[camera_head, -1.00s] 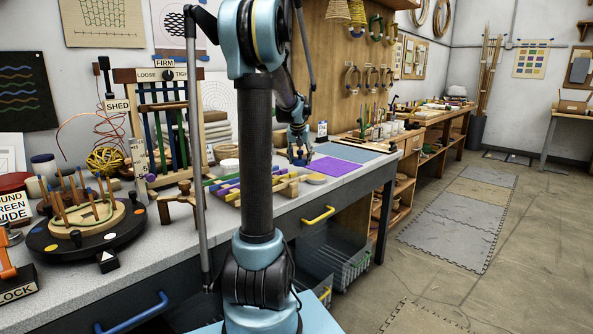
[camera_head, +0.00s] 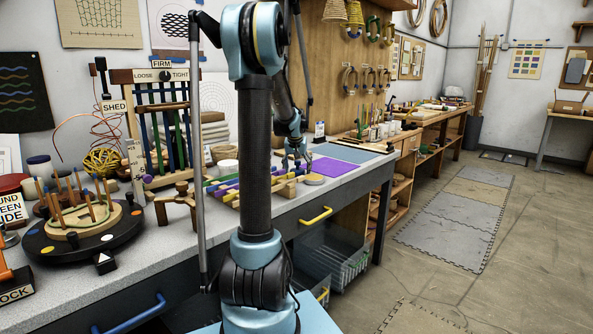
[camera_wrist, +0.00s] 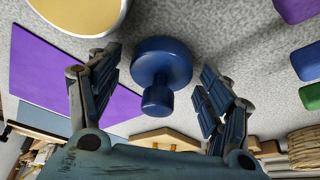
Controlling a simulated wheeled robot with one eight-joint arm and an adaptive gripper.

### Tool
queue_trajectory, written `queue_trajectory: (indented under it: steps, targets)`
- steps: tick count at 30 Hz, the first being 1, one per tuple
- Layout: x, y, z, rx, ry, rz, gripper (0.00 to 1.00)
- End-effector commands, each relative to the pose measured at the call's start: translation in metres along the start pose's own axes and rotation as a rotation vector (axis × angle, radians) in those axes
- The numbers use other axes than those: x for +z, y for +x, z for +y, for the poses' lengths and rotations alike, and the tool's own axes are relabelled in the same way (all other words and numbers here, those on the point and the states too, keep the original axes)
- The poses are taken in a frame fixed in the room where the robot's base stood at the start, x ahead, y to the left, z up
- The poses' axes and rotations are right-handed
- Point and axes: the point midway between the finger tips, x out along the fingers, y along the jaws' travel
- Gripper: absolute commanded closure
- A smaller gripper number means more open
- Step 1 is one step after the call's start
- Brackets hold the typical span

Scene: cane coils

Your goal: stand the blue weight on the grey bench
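The blue weight (camera_wrist: 161,66), a round disc with a narrower knob, appears in the wrist view between the two fingers of my gripper (camera_wrist: 160,88). It looks upright, broad disc on the grey speckled bench (camera_wrist: 222,30) and knob up. The fingers are apart, with a visible gap on each side of the weight. In the head view, my gripper (camera_head: 296,162) is low over the grey bench (camera_head: 185,252), left of the purple mat; I cannot make out the weight there.
Purple, blue and green blocks (camera_wrist: 306,62) lie on the other side. A wooden rack (camera_head: 165,125) and a dark turntable with pegs (camera_head: 75,238) stand further left. Bare bench surrounds the weight.

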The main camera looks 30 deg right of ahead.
Motion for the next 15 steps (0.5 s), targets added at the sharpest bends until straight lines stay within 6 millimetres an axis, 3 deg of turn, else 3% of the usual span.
queue_trajectory:
  steps: [10,15]
  targets:
    - [-0.001,-0.002,-0.001,0.000,-0.001,0.000,0.26]
    - [0.000,-0.018,-0.001,0.000,-0.001,0.000,0.26]
